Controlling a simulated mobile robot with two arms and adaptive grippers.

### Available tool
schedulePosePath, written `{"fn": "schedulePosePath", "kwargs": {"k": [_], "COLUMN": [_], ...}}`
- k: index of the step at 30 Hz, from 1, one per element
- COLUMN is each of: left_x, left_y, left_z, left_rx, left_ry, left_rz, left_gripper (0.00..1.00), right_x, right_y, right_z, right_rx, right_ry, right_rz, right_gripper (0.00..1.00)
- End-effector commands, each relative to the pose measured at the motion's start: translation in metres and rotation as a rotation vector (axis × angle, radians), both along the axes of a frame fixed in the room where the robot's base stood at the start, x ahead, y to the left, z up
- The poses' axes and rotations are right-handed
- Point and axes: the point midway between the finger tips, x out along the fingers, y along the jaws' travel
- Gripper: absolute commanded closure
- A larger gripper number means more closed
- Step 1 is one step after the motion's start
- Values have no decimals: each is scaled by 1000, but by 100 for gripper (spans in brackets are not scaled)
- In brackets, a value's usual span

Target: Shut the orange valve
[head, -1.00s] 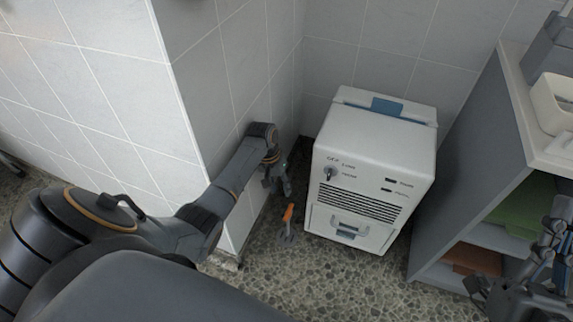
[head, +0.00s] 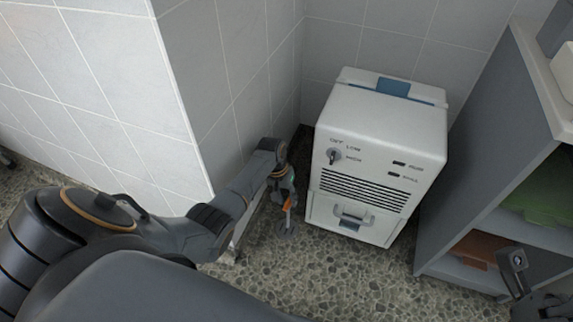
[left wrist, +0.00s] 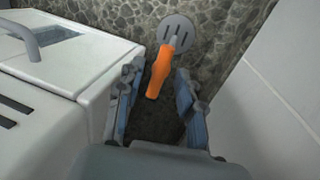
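The orange valve (left wrist: 160,72) has an orange lever handle on a grey stem, above a round slotted metal plate (left wrist: 176,29) in the pebbled floor. In the left wrist view the handle lies between the two fingers of my open left gripper (left wrist: 158,75), with gaps showing on both sides. In the head view the left gripper (head: 285,192) partly covers the valve (head: 287,203), low beside the tiled wall. My right gripper (head: 515,265) is only partly in view at the lower right, and its opening cannot be judged.
A white machine (head: 375,150) with a knob, a vent and a drawer handle stands just right of the valve. The tiled wall (head: 245,100) is close on the left. A grey shelf unit (head: 480,160) holds green and brown folded towels at the right.

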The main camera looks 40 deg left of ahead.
Motion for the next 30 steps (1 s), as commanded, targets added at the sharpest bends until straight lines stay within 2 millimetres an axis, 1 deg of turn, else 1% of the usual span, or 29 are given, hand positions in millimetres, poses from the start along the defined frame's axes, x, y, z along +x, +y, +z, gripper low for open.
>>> {"fn": "schedulePosePath", "kwargs": {"k": [2,9,10,11,12,15,23,30], "left_x": [0,0,0,0,0,0,0,1], "left_y": [-1,-1,-1,-1,-1,-1,-1,0], "left_z": [-3,-2,-2,-2,-2,-2,-2,-1], "left_rx": [0,0,0,0,0,0,0,1], "left_ry": [0,0,0,0,0,0,0,0], "left_rz": [0,-1,-1,-1,-1,-1,-6,-78], "left_gripper": [63,63,67,73,81,100,100,100], "right_x": [0,1,1,1,1,1,0,-1], "right_y": [0,0,0,0,0,0,0,0], "right_z": [1,2,2,2,2,2,2,5], "right_rx": [0,-1,-1,-1,-1,-1,-1,1], "right_ry": [-5,-6,-6,-6,-6,-6,-7,-7], "right_rz": [-1,0,0,0,0,0,0,0], "right_gripper": [100,100,100,100,100,100,100,100]}}
